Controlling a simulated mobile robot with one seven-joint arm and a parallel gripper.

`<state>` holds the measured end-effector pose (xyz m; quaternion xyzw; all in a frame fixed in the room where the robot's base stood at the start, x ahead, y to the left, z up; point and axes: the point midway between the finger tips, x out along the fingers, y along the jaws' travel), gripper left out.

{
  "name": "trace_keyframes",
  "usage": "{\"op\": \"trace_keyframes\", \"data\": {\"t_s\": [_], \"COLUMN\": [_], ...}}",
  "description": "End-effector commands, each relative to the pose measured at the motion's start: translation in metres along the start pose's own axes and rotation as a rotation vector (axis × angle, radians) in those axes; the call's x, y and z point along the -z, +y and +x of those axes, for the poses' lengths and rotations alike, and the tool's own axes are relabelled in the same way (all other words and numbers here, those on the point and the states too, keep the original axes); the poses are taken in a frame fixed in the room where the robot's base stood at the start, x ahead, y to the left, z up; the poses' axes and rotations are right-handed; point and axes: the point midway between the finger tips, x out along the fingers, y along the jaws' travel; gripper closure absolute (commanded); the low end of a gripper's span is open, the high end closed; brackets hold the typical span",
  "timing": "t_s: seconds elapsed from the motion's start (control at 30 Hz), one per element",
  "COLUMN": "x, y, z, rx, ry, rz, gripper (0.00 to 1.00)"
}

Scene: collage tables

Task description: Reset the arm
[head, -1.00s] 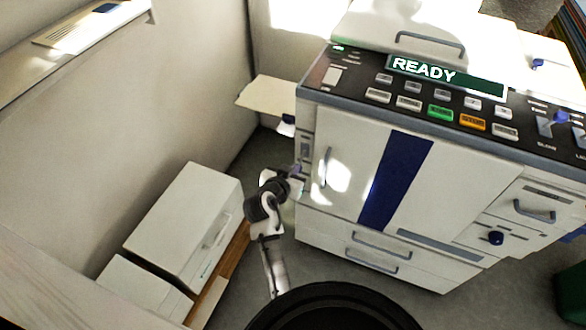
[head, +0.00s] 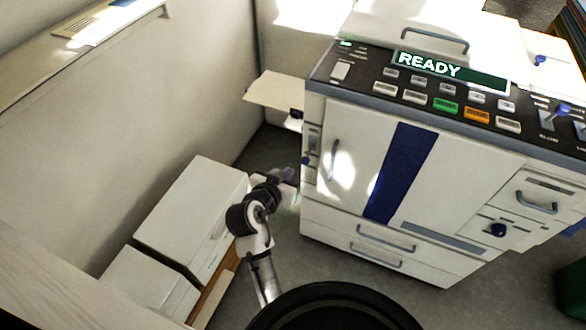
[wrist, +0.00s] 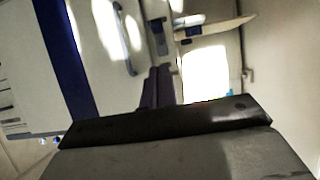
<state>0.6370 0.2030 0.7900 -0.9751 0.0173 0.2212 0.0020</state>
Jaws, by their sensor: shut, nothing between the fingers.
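My gripper (head: 290,173) is at the left side of the copier, in front of its lower left edge, in the head view. In the wrist view its dark fingers (wrist: 156,86) lie together with nothing between them. My arm rises from the bottom of the head view and bends toward the copier. The copier (head: 345,140) is a large white machine with a dark blue vertical stripe and a display reading READY; its front also fills the left of the wrist view (wrist: 35,60). Whether the gripper touches the copier I cannot tell.
A side tray (head: 272,91) sticks out left of the copier, above my gripper. White boxes (head: 190,212) stand on the floor at left, close to my arm. A shelf (head: 95,25) runs along the left wall. Grey floor (head: 330,262) is open in front of the copier.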

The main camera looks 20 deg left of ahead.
Motion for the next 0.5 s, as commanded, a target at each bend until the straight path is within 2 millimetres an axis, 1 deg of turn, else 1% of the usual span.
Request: {"op": "trace_keyframes", "data": {"t_s": [0.1, 0.27, 0.3, 0.37, 0.47, 0.5], "x": [-0.001, 0.000, 0.004, 0.015, 0.052, 0.072], "y": [0.000, 0.001, -0.003, -0.014, -0.047, -0.062], "z": [-0.008, -0.011, -0.012, -0.014, -0.027, -0.036], "rx": [0.000, -0.001, 0.012, 0.054, 0.179, 0.243], "ry": [0.001, 0.001, 0.010, 0.038, 0.134, 0.188], "rz": [0.001, 0.001, 0.002, 0.003, 0.004, 0.006], "gripper": [1.00, 1.00, 1.00, 1.00, 1.00, 1.00]}}
